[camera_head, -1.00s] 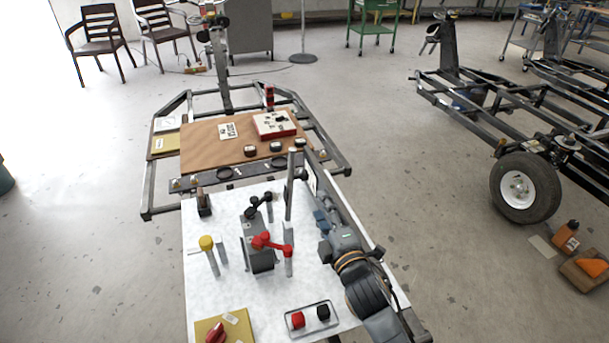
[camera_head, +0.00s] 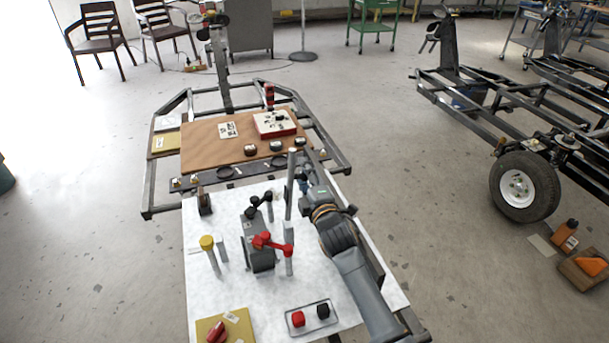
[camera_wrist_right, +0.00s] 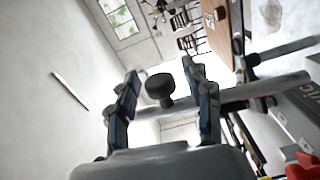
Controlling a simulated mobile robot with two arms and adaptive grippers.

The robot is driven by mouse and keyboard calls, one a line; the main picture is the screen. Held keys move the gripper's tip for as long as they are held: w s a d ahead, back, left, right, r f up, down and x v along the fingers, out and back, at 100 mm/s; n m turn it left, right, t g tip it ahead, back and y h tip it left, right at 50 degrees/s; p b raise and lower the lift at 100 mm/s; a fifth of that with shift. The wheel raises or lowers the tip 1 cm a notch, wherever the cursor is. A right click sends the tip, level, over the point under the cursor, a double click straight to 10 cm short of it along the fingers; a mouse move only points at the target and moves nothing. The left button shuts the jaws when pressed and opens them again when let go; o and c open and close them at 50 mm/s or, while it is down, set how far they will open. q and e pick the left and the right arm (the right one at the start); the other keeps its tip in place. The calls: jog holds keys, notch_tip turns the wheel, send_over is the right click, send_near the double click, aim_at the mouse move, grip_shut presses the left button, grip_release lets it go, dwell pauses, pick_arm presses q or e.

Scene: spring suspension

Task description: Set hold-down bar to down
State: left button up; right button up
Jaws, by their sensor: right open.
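A tall grey bar (camera_head: 290,186), apparently the hold-down bar, stands upright near the back right of the white worktop (camera_head: 205,295). My right gripper (camera_head: 304,180) is close beside its upper part. In the right wrist view the grey bar (camera_wrist_right: 262,91) runs across sideways, and a black knob (camera_wrist_right: 160,88) near its end lies between the two fingers of the open right gripper (camera_wrist_right: 162,72). I cannot tell whether the fingers touch it. In the head view my gripper hides the knob. My left gripper is not in view.
A grey block (camera_head: 258,250) with black knobs and a red lever (camera_head: 271,243) stands left of my right arm. A yellow knob (camera_head: 207,242) stands farther left. A tray (camera_head: 311,318) with red and black knobs lies in front. A brown board (camera_head: 205,150) is behind.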

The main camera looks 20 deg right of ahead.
grip_shut()
jog(key=shift+a, duration=0.1)
